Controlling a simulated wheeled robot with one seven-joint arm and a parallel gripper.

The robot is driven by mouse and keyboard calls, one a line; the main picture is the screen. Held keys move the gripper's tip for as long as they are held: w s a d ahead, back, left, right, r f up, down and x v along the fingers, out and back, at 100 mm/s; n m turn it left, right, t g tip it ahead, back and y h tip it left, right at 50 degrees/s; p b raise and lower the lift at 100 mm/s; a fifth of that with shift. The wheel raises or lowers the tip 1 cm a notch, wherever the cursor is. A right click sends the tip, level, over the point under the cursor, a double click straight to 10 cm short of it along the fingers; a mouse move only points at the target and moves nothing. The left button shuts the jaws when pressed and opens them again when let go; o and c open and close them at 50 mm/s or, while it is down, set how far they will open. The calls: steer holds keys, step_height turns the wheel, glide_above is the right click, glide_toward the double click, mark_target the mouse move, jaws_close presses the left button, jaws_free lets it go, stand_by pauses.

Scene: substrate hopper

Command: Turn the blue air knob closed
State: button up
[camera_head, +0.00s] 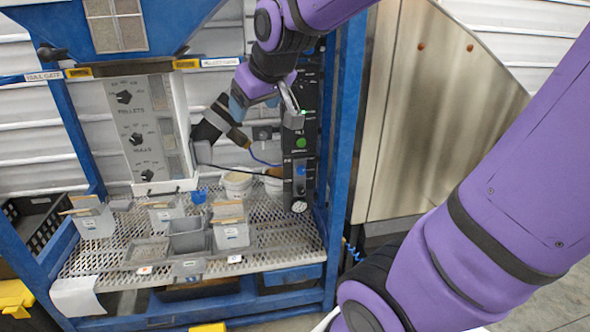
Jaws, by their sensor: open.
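A tall black control panel (312,105) is fixed to the right blue post of the stand. It carries a green round control (301,143), and below it a small blue control (300,170) that looks like the blue air knob. Its turned position is too small to read. A white round dial or gauge (299,206) sits at the panel's bottom. My gripper (291,116) is at the panel's upper part, above the green control and apart from the blue knob. It is open with nothing seen between the fingers. Whether it touches the panel cannot be told.
A white panel with black knobs (124,97) stands to the left. A perforated shelf (285,258) below holds several grey bins (232,236) and white tubs (237,182). A dark nozzle with a cable (212,124) hangs left of my gripper. A steel sheet (415,130) stands to the right.

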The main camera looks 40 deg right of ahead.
mark_target(301, 171)
steer(key=w+d+f+t+h, duration=0.1)
steer(key=w+d+f, duration=0.2)
steer(key=w+d, duration=0.35)
steer(key=w+d+f+n+t+h, duration=0.1)
steer(key=w+d+f, duration=0.3)
steer(key=w, duration=0.5)
steer(key=w+d+f+t+h, duration=0.1)
steer(key=w+d+f, duration=0.2)
steer(key=w+d, duration=0.3)
steer(key=w+d+f+n+t+h, duration=0.15)
steer(key=w+d+f, duration=0.25)
steer(key=d+f, duration=0.55)
steer(key=w+d+f+n+t+h, duration=0.1)
steer(key=w+d+f+t+h, duration=0.15)
steer(key=d+f, duration=0.65)
steer(key=s+d+f+h, duration=0.1)
steer(key=s+d+f, duration=0.1)
steer(key=f, duration=0.7)
steer(key=s+d+f, duration=0.1)
steer(key=s+f, duration=0.1)
steer(key=f, duration=0.7)
steer(key=shift+n+t, duration=0.4)
steer(key=shift+n, duration=0.05)
steer(key=x, duration=1)
steer(key=shift+d+r, duration=0.25)
steer(key=shift+d, duration=0.2)
steer(key=shift+c, duration=0.5)
steer(key=c, duration=0.8)
steer(key=shift+c, duration=0.2)
